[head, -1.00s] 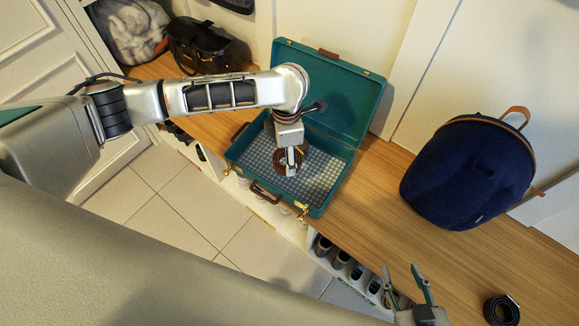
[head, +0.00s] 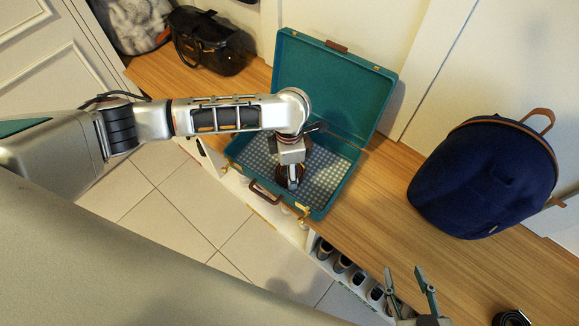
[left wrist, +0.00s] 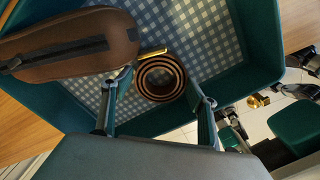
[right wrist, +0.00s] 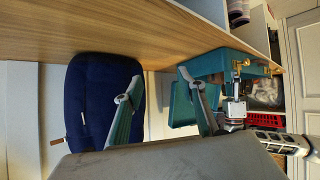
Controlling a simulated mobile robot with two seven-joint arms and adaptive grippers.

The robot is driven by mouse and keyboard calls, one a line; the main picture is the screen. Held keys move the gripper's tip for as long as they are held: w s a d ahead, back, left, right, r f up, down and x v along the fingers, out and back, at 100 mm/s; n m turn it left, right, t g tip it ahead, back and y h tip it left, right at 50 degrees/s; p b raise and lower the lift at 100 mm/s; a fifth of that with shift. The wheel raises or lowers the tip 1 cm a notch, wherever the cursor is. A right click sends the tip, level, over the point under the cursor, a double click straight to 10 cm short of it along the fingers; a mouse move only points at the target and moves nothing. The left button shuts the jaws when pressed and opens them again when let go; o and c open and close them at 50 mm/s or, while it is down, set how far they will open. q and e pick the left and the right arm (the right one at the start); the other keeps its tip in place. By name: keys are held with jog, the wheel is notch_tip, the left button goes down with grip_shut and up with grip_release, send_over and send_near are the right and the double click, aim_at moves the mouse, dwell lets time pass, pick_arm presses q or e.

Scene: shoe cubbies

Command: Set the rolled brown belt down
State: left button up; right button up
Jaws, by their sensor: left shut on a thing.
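The rolled brown belt (left wrist: 160,78) is a coil between the two fingers of my left gripper (left wrist: 160,88) in the left wrist view. My left gripper is shut on it, inside the open teal suitcase (head: 346,172). In the head view the belt (head: 281,173) is partly hidden by my left gripper (head: 294,184), near the case's front side. I cannot tell whether the belt touches the checked lining. My right gripper (head: 408,280) is open and empty at the lower right of the head view.
A brown zipped pouch (left wrist: 75,42) lies beside the belt in the left wrist view. On the wooden bench (head: 400,215) are a navy backpack (head: 485,180), a black handbag (head: 208,42) and a black rolled belt (head: 511,318). Shoes (head: 342,264) fill cubbies below. Bare bench lies right of the suitcase.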

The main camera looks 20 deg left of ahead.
pick_arm(q)
jog(key=shift+f, duration=0.2)
jog(key=o, duration=1.2)
pick_arm(e)
jog(key=shift+s+f, duration=0.2)
jog(key=shift+s, duration=0.1)
pick_arm(q)
jog(key=r+p, duration=0.1)
jog(key=r, duration=0.3)
jog(key=shift+w+r, duration=0.2)
jog(key=r+p, duration=0.1)
jog(key=r, duration=0.1)
jog(key=r+p, duration=0.1)
jog(key=r, duration=0.2)
jog(key=r+p, duration=0.1)
jog(key=r, duration=0.2)
jog(key=shift+s, duration=0.25)
pick_arm(e)
jog(key=shift+s+d+f+h, duration=0.1)
jog(key=shift+s+d+h, duration=0.15)
jog(key=shift+d, duration=0.25)
jog(key=shift+s+d+h, duration=0.15)
jog(key=shift+s+d, duration=0.05)
jog(key=shift+d, duration=0.25)
jog(key=shift+w, duration=0.2)
